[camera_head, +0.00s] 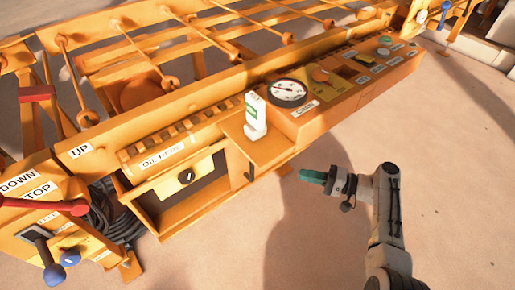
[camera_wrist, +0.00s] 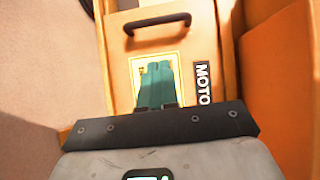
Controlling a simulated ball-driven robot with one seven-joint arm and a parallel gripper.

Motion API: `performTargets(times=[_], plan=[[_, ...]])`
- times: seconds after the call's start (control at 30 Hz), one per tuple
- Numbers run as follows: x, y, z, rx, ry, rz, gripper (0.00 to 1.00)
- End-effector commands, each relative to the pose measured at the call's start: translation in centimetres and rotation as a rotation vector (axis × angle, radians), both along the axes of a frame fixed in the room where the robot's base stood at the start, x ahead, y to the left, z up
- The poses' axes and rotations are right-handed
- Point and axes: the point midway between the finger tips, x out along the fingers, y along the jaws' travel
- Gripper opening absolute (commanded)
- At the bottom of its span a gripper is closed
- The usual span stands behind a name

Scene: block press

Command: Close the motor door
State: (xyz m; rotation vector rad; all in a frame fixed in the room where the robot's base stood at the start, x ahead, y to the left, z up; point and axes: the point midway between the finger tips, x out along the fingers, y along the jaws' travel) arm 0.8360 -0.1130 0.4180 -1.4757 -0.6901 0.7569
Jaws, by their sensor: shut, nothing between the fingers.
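The motor door (camera_wrist: 125,80) is an orange panel with a black bar handle (camera_wrist: 158,22), a yellow-framed plate and a label whose visible letters read "MOTO". It fills the middle of the wrist view, and how far it stands open cannot be told. My gripper (camera_wrist: 157,66) has teal fingers pressed together with nothing between them. They overlap the yellow-framed plate below the handle; contact with the door is unclear. In the head view my gripper (camera_head: 303,175) points left toward the machine's front, right of the white bottle. I cannot make out the motor door's face there.
The orange machine (camera_head: 200,75) spans the head view, with a gauge (camera_head: 288,92) and a white bottle (camera_head: 255,117) on its ledge. An orange wall (camera_wrist: 282,75) stands right of the door in the wrist view. Sandy floor around my arm is clear.

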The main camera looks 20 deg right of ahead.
Motion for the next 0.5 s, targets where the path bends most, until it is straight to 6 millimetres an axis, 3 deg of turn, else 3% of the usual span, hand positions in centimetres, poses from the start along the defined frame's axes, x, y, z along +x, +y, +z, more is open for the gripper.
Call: performTargets(times=[0.17, 0.5], plan=[[1.1, -0.2, 1.0, 0.048, -0.026, -0.023, 0.00], [4.5, 4.3, 0.7, 0.043, -0.026, -0.016, 0.00]])
